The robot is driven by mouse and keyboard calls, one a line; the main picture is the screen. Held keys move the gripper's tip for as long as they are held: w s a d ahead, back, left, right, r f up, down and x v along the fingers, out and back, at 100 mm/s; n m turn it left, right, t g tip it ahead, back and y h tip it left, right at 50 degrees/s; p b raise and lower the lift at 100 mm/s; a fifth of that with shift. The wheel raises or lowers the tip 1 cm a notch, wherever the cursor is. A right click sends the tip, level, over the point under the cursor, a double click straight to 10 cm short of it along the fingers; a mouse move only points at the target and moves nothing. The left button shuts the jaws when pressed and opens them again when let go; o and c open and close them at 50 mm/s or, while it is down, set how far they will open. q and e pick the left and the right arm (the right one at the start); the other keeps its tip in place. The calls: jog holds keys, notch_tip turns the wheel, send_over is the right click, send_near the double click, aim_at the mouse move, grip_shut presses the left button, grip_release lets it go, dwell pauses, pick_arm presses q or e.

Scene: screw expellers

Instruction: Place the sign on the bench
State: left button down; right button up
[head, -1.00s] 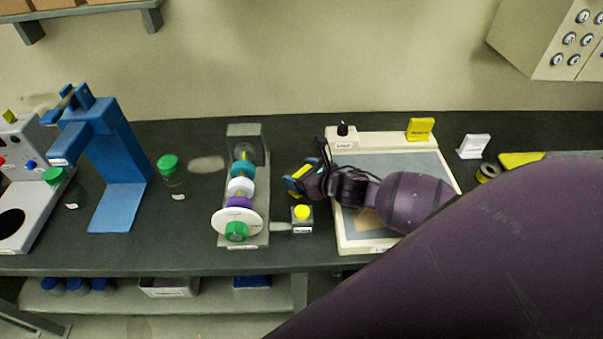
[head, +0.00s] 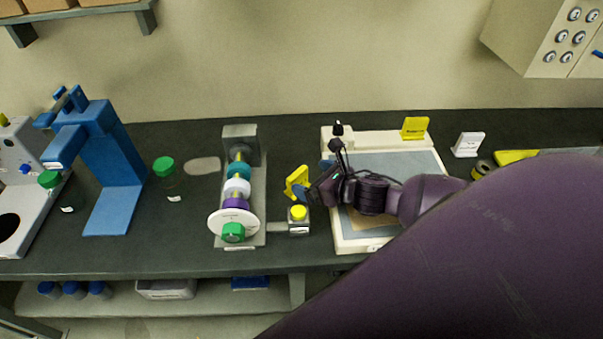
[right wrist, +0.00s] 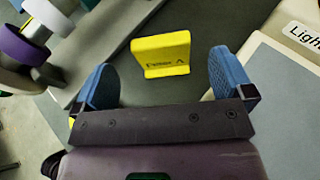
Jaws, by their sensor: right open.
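A yellow sign (head: 297,181) stands upright on the dark bench (head: 178,225), between the screw expeller (head: 237,190) and the light box (head: 330,225). In the right wrist view the sign (right wrist: 161,54) stands just ahead of my right gripper (right wrist: 158,82), whose two blue fingers are spread apart with nothing between them. The sign looks clear of both fingers. In the head view my right gripper (head: 308,190) is just right of the sign and partly overlaps its base. My left gripper is not in view.
A small box with a yellow button (head: 299,213) sits just in front of the sign. Another yellow sign (head: 415,128) stands on the light box's back rim, with a white sign (head: 467,145) to its right. A green-capped jar (head: 165,170) and blue press (head: 110,150) stand left.

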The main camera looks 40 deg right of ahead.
jog(key=shift+v, duration=3.2)
jog(key=shift+a, duration=0.1)
